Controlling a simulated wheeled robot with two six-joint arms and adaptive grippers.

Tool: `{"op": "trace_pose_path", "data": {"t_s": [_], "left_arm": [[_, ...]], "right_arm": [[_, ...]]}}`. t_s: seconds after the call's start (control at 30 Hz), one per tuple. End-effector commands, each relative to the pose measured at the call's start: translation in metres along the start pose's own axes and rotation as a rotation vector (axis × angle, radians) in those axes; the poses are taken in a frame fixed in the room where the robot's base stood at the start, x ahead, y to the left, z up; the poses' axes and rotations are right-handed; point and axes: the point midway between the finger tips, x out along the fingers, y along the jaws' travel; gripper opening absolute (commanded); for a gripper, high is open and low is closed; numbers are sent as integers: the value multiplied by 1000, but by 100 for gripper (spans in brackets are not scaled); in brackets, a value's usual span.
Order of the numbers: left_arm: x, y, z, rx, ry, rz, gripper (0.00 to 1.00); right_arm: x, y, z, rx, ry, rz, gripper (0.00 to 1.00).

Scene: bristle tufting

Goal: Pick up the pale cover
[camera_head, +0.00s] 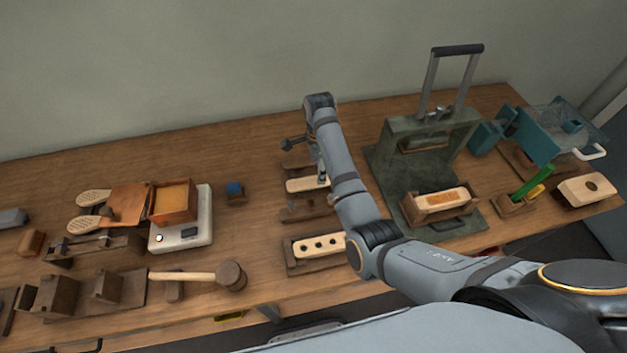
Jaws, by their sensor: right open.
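A plain pale slab, which looks like the pale cover (303,186), lies on a dark wooden holder in the middle of the workbench. My right arm reaches in from the right. Its gripper (323,179) points down at the right end of the pale slab. The gripper is open. The fingers are small and partly hidden by the arm, so I cannot tell whether they touch the slab. My left gripper is not in view.
A pale block with dark holes (318,246) sits in a holder in front. A green press (385,170) stands right of my arm. A white scale with an orange-filled box (207,222) and a mallet (231,276) lie to the left. The back left of the bench (60,180) is clear.

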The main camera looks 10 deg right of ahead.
Motion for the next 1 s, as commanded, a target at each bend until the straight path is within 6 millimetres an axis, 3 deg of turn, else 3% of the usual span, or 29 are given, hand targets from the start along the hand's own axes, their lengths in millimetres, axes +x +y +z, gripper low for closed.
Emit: {"op": "trace_pose_path", "data": {"t_s": [0.1, 0.2, 0.4, 0.67, 1.0], "left_arm": [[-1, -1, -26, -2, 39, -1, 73], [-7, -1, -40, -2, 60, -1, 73], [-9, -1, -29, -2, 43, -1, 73], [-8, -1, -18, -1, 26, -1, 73], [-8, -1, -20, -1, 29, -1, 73]], "right_arm": [[3, 0, 0, 0, 0, 1, 70], [17, -1, 3, -1, 1, 5, 70], [48, -3, 4, 0, 2, 2, 70], [53, -3, 4, 0, 1, 0, 70], [52, -3, 5, 0, 0, 0, 25]]}}
